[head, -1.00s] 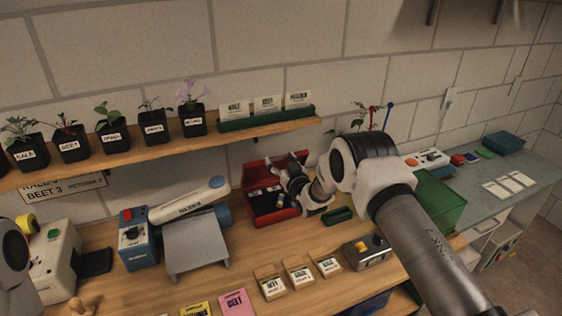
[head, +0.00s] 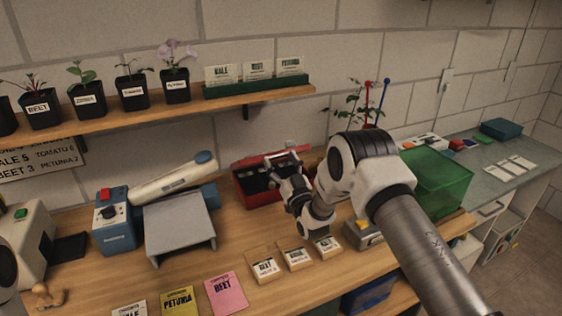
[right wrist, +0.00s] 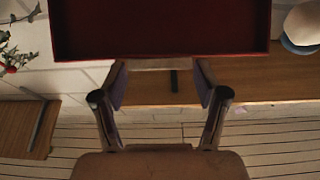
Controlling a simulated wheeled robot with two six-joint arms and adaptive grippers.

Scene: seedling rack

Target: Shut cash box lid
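The red cash box (head: 262,203) stands on the wooden bench in the head view. Its lid (head: 246,165) is raised at the back, and dark compartments show inside. My right gripper (head: 283,158) is in front of the right part of the box and lid, hiding some of both. In the right wrist view the gripper (right wrist: 160,84) is open, with nothing between its fingers. A dark red panel with a raised rim, likely the lid (right wrist: 160,30), fills the top there, just beyond the fingertips. I cannot tell whether they touch it. My left gripper is out of view.
A grey stand (head: 180,228) and a blue device (head: 113,222) are left of the box. Seed packets on small wooden blocks (head: 265,268) lie in front. A green bin (head: 440,180) is at the right. A shelf (head: 150,120) with potted seedlings runs above.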

